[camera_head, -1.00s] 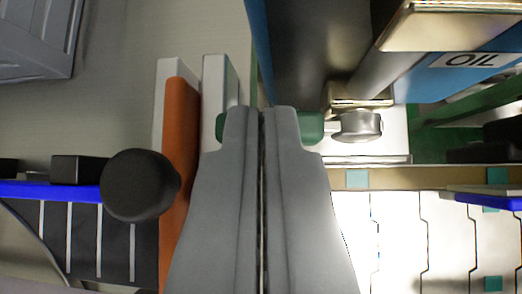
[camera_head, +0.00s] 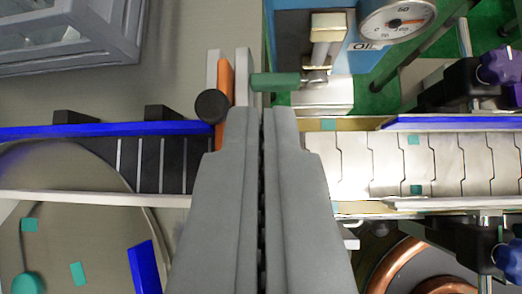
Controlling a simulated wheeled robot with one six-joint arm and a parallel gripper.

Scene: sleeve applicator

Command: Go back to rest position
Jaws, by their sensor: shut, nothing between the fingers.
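My gripper (camera_head: 265,112) is shut and empty, its grey fingers pressed together in the middle of the view. Just above its fingertips is a green handle (camera_head: 274,82), joined at its right end to a metal fitting on a pale block (camera_head: 323,95). The fingers look apart from the handle. An orange bar (camera_head: 223,90) with a round black knob (camera_head: 212,106) stands left of the fingertips. The rest position itself is not marked in the view.
A pale segmented conveyor (camera_head: 390,165) with a blue rail (camera_head: 455,124) runs right; a dark conveyor (camera_head: 150,165) runs left. A dial gauge (camera_head: 396,18) stands upper right. Purple knobs (camera_head: 500,66) sit at the right edge. A grey crate (camera_head: 70,45) lies upper left on bare floor.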

